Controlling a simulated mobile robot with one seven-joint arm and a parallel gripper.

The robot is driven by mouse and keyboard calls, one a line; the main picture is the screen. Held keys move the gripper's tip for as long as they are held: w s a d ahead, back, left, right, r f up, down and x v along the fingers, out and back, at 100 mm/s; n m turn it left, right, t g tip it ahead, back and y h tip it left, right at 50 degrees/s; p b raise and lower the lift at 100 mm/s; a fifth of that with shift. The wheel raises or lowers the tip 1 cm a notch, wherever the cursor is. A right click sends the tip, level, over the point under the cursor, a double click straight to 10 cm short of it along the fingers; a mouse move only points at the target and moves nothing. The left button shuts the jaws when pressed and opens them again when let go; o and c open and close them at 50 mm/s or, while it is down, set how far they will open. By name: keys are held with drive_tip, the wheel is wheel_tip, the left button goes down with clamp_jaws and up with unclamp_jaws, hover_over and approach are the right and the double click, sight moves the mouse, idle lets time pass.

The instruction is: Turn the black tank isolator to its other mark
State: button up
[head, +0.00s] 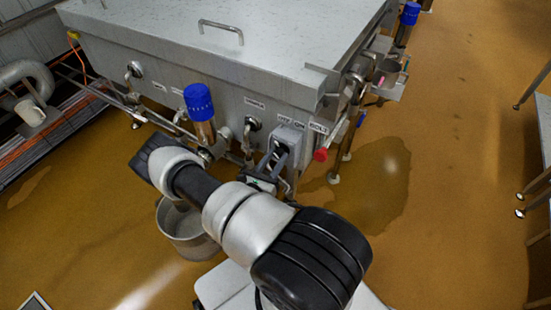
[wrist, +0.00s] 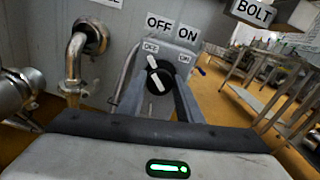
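The black tank isolator (wrist: 159,76) is a round black knob with a white pointer line, on a grey box under OFF and ON labels. Its pointer leans up and left, towards the OFF side. My gripper (wrist: 161,88) is open, with one grey finger on each side of the knob. I cannot tell whether the fingers touch it. The gripper also shows in the head view (head: 277,158), partly behind my arm.
The steel tank (head: 225,75) carries a blue-topped valve (head: 199,103) left of the isolator and a red knob (head: 321,155) to its right. A bent pipe (wrist: 76,55) is close on the left. A metal bucket (head: 184,232) stands on the wet floor below.

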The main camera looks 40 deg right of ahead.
drive_tip(key=c, duration=0.5)
drive_tip(key=m, duration=0.3)
drive_tip(key=shift+m, duration=0.3)
drive_tip(key=m+p, duration=0.1)
drive_tip(key=m, duration=0.3)
drive_tip(key=shift+s+m, duration=0.1)
drive_tip(key=shift+m, duration=0.3)
drive_tip(key=m+p, duration=0.1)
drive_tip(key=m, duration=0.4)
drive_tip(key=shift+f+m, duration=0.1)
drive_tip(key=shift+m, duration=0.2)
drive_tip(key=shift+f+m+h+p, duration=0.1)
drive_tip(key=shift+m+h+p, duration=0.2)
drive_tip(key=shift+m+p, duration=1.25)
drive_tip(key=shift+m+b, duration=0.65)
drive_tip(key=shift+m, duration=0.2)
